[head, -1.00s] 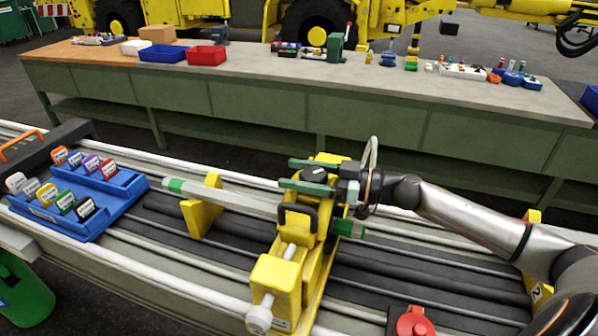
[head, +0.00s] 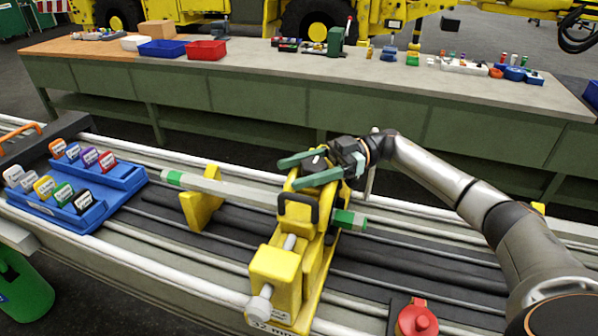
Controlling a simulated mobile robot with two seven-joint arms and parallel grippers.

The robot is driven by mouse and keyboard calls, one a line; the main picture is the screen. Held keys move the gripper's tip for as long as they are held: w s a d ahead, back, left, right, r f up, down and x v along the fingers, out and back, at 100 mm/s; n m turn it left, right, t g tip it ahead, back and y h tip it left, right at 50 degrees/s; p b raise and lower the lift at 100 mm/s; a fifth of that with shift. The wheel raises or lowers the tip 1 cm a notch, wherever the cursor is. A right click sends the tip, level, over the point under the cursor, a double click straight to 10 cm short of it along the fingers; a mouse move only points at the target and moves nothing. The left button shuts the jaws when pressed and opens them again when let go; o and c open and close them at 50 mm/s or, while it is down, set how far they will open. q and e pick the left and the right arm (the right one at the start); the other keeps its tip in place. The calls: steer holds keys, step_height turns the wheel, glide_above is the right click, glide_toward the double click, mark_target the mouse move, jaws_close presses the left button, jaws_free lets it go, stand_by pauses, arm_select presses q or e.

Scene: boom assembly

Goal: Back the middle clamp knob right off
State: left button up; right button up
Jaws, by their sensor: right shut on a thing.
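The middle clamp (head: 284,268) is a yellow block with a dark handle loop and a light screw, standing across the bed. The fingers hide part of the knob's sides. A pale bar (head: 232,190) with green bands runs through the clamp and rests on a yellow support (head: 202,210) to the left. My left gripper is not in view.
A blue tray (head: 108,200) with several coloured tags lies on the left of the bed. A red round button (head: 416,320) sits at the front right. A long bench (head: 250,72) with bins and small parts stands behind.

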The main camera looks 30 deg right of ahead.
stand_by(0.5)
steer(key=o, duration=1.4)
steer(key=shift+c, duration=0.2)
steer(key=d+b, duration=0.4)
steer(key=d, duration=0.8)
steer(key=shift+s+d, duration=0.25)
steer(key=shift+s, duration=0.15)
